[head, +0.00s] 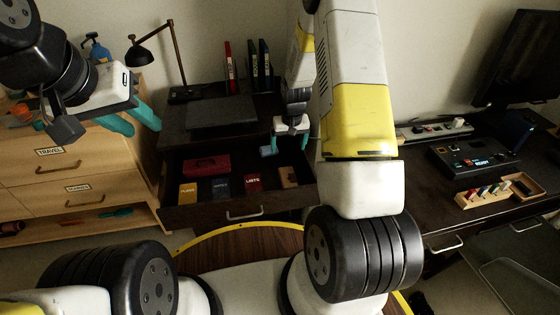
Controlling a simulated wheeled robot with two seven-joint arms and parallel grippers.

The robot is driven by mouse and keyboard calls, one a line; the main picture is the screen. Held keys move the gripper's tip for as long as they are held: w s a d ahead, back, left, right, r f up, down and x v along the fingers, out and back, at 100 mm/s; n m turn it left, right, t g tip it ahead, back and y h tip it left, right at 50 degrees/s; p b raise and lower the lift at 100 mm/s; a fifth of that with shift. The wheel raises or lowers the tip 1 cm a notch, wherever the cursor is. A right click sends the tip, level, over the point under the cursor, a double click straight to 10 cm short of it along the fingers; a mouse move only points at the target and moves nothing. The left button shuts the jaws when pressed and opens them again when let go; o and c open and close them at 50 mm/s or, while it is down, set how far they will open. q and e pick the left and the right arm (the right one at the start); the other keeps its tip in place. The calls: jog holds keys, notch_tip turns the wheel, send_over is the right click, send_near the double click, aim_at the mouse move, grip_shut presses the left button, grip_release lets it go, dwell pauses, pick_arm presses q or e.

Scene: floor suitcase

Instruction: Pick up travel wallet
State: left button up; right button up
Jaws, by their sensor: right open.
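My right gripper (290,133) is open with its teal fingers apart, above the back right part of an open dark drawer (235,210). In that drawer lie a red case (205,166), a yellow booklet marked PLANS (187,193), a dark blue booklet (221,188), a dark red LISTS booklet (253,183) and a tan item (288,178). A small light blue item (267,151) lies at the back, just left of and below the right gripper. I cannot tell which one is the travel wallet. My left gripper (131,120) is open and empty, high at the left.
A wooden cabinet (90,165) with a TRAVEL drawer stands at left. A lamp (165,50), a flat dark panel (222,112) and upright binders (255,65) are on the desk above the open drawer. A desk with a control box (470,157) and monitor (520,60) stands right.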

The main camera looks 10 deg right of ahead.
aim_at(289, 178)
jog(key=shift+g, duration=0.3)
jog(key=f, duration=1.1)
jog(key=w+d+f, duration=0.1)
jog(key=f, duration=0.5)
jog(key=shift+w+f, duration=0.1)
jog(key=shift+f, duration=0.25)
jog(key=shift+c, duration=0.4)
jog(key=c, duration=1.5)
jog(key=shift+r, duration=0.1)
